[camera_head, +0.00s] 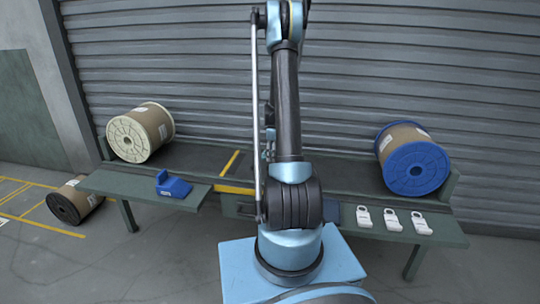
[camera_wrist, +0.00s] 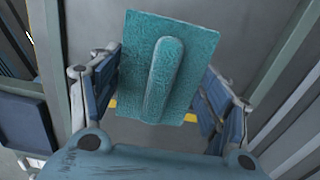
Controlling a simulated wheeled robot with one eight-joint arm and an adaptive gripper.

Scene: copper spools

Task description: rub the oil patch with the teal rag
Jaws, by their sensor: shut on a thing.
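The teal rag (camera_wrist: 198,48) is a rectangular textured pad with a raised ridge along its middle, seen in the wrist view. My gripper (camera_wrist: 160,82) has its blue-padded fingers on both sides of the rag and is shut on it. In the wrist view, a grey surface and a yellow stripe show beyond the rag. In the head view my arm stands in the middle and hides the gripper and rag. I cannot make out the oil patch in either view.
A dark green bench (camera_head: 150,187) runs along a shutter. A cream-flanged spool (camera_head: 155,122) is at its left, a blue-flanged spool (camera_head: 402,138) at its right. A black-flanged spool (camera_head: 75,197) lies on the floor.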

